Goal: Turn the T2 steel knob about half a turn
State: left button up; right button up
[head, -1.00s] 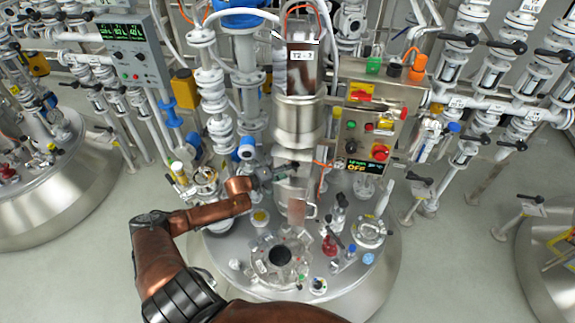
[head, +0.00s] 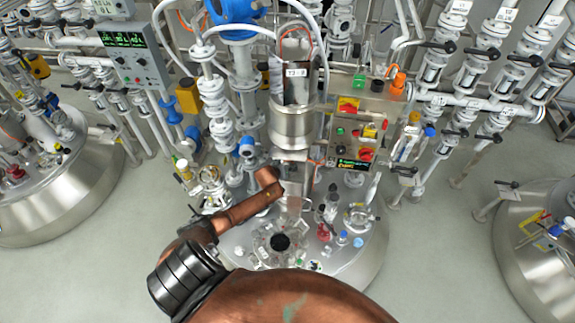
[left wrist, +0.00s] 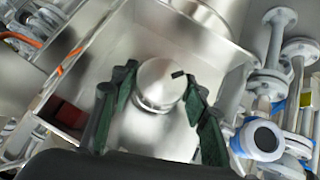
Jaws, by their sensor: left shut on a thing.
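The steel knob (left wrist: 160,86) is a round, shiny cap with a short black mark near its edge, in the middle of the left wrist view. My left gripper (left wrist: 152,92) has its green-padded fingers on both sides of the knob and is shut on it. In the head view my copper-coloured left arm reaches from the bottom to the steel column below the T2 label (head: 297,72). The knob and the fingertips cannot be made out there, behind my wrist. My right gripper is in neither current view.
A control box (head: 352,122) with coloured buttons stands right of the column. Glass fittings and small caps crowd the vessel lid (head: 345,262) below. White pipework (head: 216,110) and a blue-ended fitting (left wrist: 262,138) are close by. Open floor lies at both sides.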

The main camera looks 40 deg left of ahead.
pick_arm(q)
jog(key=shift+d+m+g+y+p, duration=0.15)
jog(key=shift+m+g+y+p, duration=0.15)
jog(key=shift+m+y+p, duration=0.15)
jog(key=shift+y, duration=0.25)
jog(key=o, duration=1)
jog(key=shift+f, duration=0.1)
jog(key=shift+o, duration=0.2)
jog(key=v, duration=1.2)
jog(key=shift+w, duration=0.1)
